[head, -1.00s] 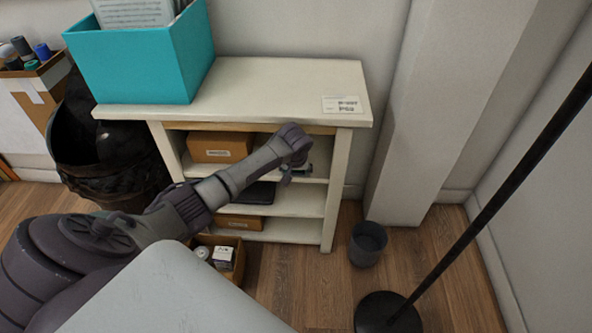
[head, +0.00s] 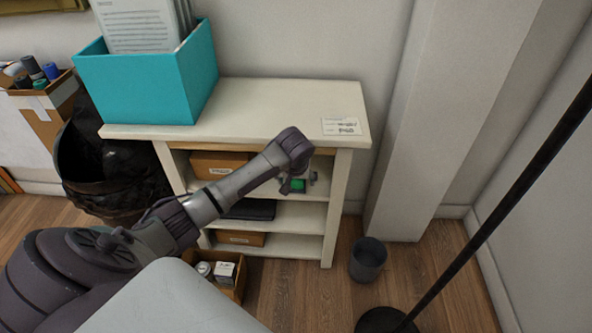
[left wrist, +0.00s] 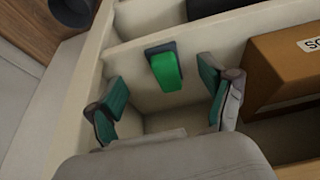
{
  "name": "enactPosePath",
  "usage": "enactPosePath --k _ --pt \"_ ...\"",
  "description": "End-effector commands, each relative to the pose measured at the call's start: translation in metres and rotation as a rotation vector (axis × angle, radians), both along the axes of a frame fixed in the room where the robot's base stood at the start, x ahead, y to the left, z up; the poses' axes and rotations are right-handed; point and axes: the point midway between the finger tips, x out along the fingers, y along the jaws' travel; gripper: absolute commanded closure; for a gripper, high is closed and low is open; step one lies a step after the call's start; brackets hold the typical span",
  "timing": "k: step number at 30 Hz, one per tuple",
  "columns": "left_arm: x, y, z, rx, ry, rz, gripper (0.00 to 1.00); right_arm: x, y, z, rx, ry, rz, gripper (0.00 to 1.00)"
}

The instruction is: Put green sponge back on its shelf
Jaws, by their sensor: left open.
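The green sponge (head: 298,187), with a dark grey side, lies on the upper inner shelf of the white shelf unit (head: 345,200), toward its right end. It also shows in the left wrist view (left wrist: 166,72), resting on the pale shelf board. My left gripper (head: 299,183) is at the front of that shelf. In the left wrist view my left gripper (left wrist: 165,103) is open, its two fingers spread to either side with the sponge beyond and between them, apart from both. My right gripper is not in view.
A brown box (head: 217,164) stands left on the same shelf and shows close to one finger in the left wrist view (left wrist: 282,72). A dark item (head: 250,209) lies on the shelf below. A teal file box (head: 150,85) is on top. A grey bin (head: 368,260) stands on the floor.

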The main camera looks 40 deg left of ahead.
Motion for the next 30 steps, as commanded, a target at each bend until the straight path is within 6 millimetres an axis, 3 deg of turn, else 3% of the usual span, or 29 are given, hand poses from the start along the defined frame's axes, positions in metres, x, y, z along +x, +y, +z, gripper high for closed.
enactPosePath --k 3,9,16,19,22,27,30 --pt "-0.007 -0.004 0.02 0.0 0.0 -0.001 0.19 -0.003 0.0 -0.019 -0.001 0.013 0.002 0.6" --pt "-0.013 -0.008 0.037 -0.001 0.0 0.0 0.19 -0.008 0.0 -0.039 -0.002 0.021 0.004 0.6" --pt "-0.019 -0.014 0.031 -0.002 0.008 -0.019 0.19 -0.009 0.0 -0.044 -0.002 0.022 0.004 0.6" --pt "-0.033 -0.03 0.005 -0.008 0.029 -0.081 0.19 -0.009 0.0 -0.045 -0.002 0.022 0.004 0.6" --pt "-0.066 -0.062 -0.043 -0.02 0.064 -0.204 0.19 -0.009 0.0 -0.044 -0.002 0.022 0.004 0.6" --pt "-0.16 -0.124 -0.127 -0.039 0.11 -0.458 0.19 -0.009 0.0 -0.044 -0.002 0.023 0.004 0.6" --pt "-0.219 -0.148 -0.16 -0.038 0.131 -0.572 0.19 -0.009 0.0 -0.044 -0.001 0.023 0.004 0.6"
